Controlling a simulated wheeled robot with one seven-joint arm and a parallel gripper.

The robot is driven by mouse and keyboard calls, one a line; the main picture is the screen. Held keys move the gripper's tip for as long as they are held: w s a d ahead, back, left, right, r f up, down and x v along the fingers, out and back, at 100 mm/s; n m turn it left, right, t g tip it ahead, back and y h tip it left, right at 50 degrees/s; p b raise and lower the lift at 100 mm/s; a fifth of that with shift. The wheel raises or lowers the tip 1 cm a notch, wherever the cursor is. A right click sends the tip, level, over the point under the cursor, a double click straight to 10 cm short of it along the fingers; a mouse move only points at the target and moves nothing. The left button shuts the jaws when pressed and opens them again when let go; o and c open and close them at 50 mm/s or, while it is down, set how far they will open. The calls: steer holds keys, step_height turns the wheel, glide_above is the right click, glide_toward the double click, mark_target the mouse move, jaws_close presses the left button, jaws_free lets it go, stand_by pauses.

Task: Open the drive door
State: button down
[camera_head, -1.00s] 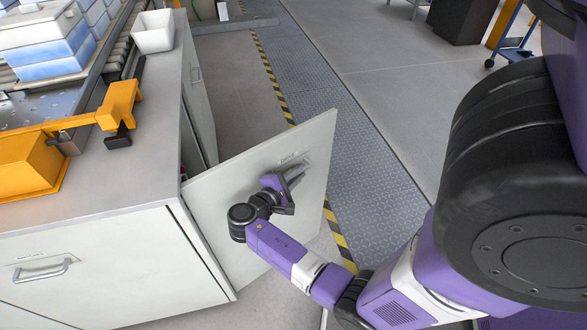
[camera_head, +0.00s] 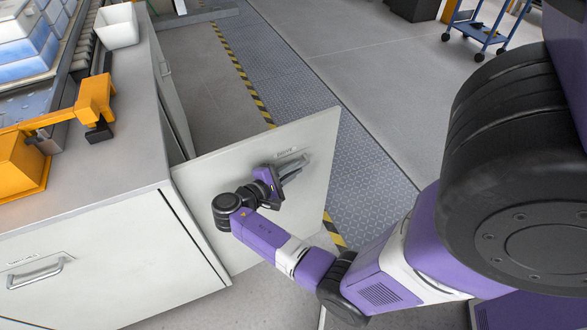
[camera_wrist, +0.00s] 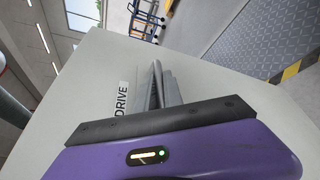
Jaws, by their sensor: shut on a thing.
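The drive door (camera_head: 225,175) is a light panel hinged at the corner of the white cabinet. In the head view it stands swung well out from the cabinet. The wrist view shows the door face (camera_wrist: 215,75) with the label DRIVE. My gripper (camera_head: 279,173) is shut on the door's handle (camera_head: 293,164) near its upper right part. In the wrist view the handle (camera_wrist: 157,85) lies just ahead of my gripper, whose body hides its lower part. The inside of the cabinet is mostly hidden behind the door.
The cabinet top (camera_head: 105,155) carries an orange bracket (camera_head: 95,97) and a white bin (camera_head: 116,25). Another front with a handle (camera_head: 35,272) is at lower left. Floor with a yellow-black stripe (camera_head: 258,100) lies beyond the door. A blue cart (camera_head: 482,30) stands far off.

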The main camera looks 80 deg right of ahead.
steer(key=c, duration=1.5)
jaws_free()
steer(key=v, duration=0.8)
